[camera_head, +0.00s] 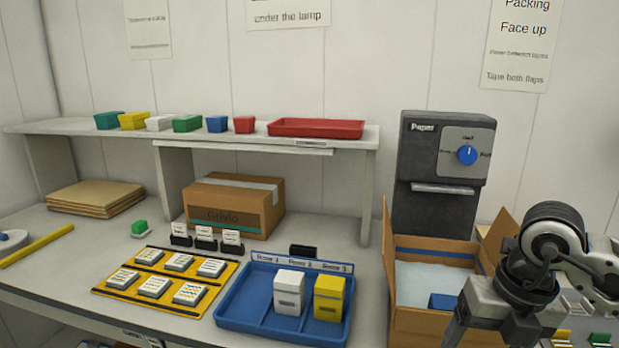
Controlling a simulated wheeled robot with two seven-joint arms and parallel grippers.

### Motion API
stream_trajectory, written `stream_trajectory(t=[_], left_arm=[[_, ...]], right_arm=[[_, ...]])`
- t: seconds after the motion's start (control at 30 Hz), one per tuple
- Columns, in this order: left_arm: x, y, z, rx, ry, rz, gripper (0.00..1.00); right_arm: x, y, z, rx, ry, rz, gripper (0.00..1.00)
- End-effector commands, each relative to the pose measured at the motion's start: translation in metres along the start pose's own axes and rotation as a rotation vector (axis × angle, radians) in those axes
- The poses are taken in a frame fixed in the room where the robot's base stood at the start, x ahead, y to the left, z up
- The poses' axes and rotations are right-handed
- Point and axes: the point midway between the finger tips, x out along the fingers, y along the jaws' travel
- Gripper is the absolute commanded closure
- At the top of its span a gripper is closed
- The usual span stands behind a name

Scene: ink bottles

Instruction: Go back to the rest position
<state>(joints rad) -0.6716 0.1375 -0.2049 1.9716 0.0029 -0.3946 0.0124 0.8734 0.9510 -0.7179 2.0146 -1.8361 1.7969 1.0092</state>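My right arm comes in from the right edge, and its gripper (484,325) hangs over the right side of the open cardboard carton (432,324). Its fingertips run towards the bottom edge, so I cannot tell whether it is open or shut. My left gripper is not in view. Inside the carton a blue box (443,301) lies on pale lining, partly hidden by the carton wall. A blue tray (238,313) left of the carton holds a white box (289,292) and a yellow box (328,297), both upright; its leftmost compartment is empty.
A dark paper dispenser (437,205) stands behind the carton. A yellow mat (120,288) with several white cards lies left of the tray. A brown box (230,208) is under the shelf (80,127), which bears small coloured boxes and a red tray (316,128).

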Motion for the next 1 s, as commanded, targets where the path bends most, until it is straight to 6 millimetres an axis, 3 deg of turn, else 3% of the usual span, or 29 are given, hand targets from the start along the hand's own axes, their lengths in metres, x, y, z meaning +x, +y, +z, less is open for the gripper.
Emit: stream_trajectory(t=[0.27, 0.4, 0.53, 0.63, 0.7, 0.77, 0.87, 1.0], left_arm=[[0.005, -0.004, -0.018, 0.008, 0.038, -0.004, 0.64], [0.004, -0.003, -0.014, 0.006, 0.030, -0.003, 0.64], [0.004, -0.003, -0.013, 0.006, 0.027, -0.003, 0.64], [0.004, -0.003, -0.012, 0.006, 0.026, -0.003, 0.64], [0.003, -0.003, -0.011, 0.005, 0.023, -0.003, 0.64], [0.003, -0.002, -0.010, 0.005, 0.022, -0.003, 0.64], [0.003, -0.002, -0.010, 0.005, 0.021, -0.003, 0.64], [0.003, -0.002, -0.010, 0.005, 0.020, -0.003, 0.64]], right_arm=[[0.031, 0.070, -0.038, -0.110, 0.152, 0.340, 0.23], [0.036, 0.121, -0.068, -0.133, 0.252, 0.630, 0.23], [0.019, 0.183, -0.097, -0.028, 0.365, 1.099, 0.23], [-0.005, 0.209, -0.089, 0.245, 0.395, 1.496, 0.23], [-0.007, 0.205, -0.068, 0.534, 0.373, 1.703, 0.23], [0.008, 0.189, -0.047, 0.831, 0.331, 1.812, 0.23], [0.064, 0.145, -0.028, 1.372, 0.239, 1.825, 0.23], [0.151, 0.091, -0.051, 1.932, 0.155, 1.614, 0.23]])
